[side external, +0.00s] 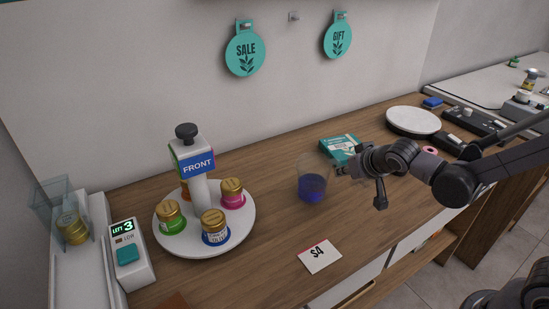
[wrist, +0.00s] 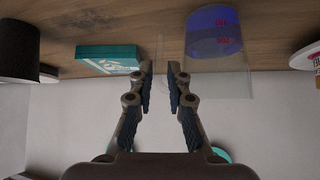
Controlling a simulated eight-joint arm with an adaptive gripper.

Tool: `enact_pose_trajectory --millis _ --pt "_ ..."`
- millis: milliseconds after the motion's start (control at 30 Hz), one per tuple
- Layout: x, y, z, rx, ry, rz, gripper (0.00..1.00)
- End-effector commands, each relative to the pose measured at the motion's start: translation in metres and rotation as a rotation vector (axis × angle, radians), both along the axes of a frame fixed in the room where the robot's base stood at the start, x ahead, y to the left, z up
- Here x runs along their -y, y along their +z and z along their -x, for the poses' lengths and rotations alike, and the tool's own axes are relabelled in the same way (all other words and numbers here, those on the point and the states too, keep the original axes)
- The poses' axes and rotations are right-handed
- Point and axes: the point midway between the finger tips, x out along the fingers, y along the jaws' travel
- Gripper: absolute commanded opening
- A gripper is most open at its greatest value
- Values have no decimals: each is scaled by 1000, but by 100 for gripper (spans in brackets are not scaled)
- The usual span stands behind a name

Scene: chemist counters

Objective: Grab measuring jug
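The measuring jug (side external: 312,187) is a clear vessel with blue in its lower part. It stands upright on the wooden counter in the middle of the side view. In the wrist view, which is upside down, the jug (wrist: 215,38) is at the upper right, with red marks on the blue. My gripper (side external: 342,169) is just right of the jug in the side view. In the wrist view my gripper (wrist: 160,68) has its fingers a small gap apart. A faint clear edge shows between them; I cannot tell if they touch the jug.
A teal box (side external: 340,148) lies close behind my gripper. A white round stand (side external: 245,237) with several coloured jars is to the left. A price card (side external: 320,256) lies in front. A white-topped disc (side external: 413,121) is at the back right.

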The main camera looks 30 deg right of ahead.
Motion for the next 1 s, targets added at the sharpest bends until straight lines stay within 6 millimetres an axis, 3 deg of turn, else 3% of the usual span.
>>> enact_pose_trajectory --millis 1000 --pt "11 -45 -38 0 1 1 16"
